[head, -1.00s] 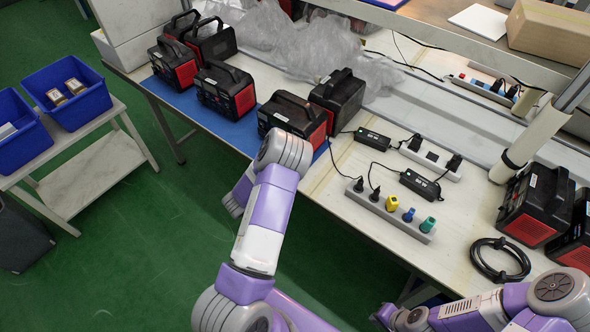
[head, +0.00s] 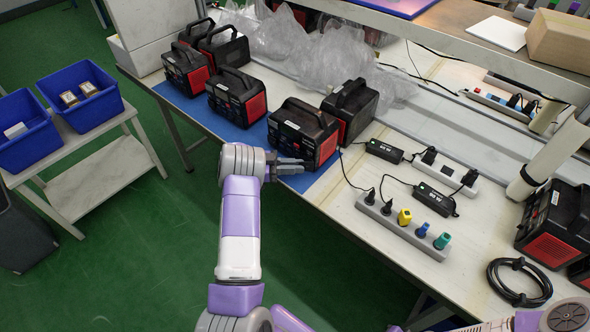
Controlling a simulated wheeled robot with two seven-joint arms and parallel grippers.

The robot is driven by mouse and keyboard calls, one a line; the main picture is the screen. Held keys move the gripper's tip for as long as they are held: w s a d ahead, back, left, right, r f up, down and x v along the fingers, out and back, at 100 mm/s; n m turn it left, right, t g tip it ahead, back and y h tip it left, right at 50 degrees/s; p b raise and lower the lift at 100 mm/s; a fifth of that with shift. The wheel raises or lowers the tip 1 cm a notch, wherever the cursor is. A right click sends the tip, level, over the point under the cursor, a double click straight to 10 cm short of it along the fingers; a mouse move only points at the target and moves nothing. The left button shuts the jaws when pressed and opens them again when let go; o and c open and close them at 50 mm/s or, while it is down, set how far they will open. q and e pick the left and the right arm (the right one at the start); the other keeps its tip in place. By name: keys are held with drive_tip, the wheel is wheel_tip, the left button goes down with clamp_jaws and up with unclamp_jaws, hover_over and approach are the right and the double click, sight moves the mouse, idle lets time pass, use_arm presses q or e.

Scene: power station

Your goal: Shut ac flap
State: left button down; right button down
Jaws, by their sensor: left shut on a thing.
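The nearest power station (head: 301,131), a black box with red sides and a top handle, stands upright on the blue mat (head: 243,133) near the table's front edge. My left gripper (head: 291,165) is at the lower front of this power station, its fingers pointing right and shut on a small part there. That part appears to be the ac flap, but it is too small and too hidden by the fingers to make out. My right arm shows only at the bottom right edge, and its gripper is out of the picture.
More power stations (head: 237,96) stand at the left and back of the table. A power strip (head: 401,225) with coloured plugs, black adapters (head: 436,199) and a coiled cable (head: 519,283) lie to the right. Blue bins (head: 79,96) sit on a cart at the left.

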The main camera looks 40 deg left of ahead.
use_arm(q)
drive_tip(key=shift+d+f+g, duration=0.1)
drive_tip(key=shift+g, duration=0.2)
drive_tip(key=c, duration=1.2)
unclamp_jaws()
drive_tip(key=shift+o, duration=0.2)
drive_tip(key=p+v, duration=0.1)
drive_tip(key=v, duration=0.6)
drive_tip(key=shift+a, duration=0.25)
drive_tip(key=shift+s, duration=0.1)
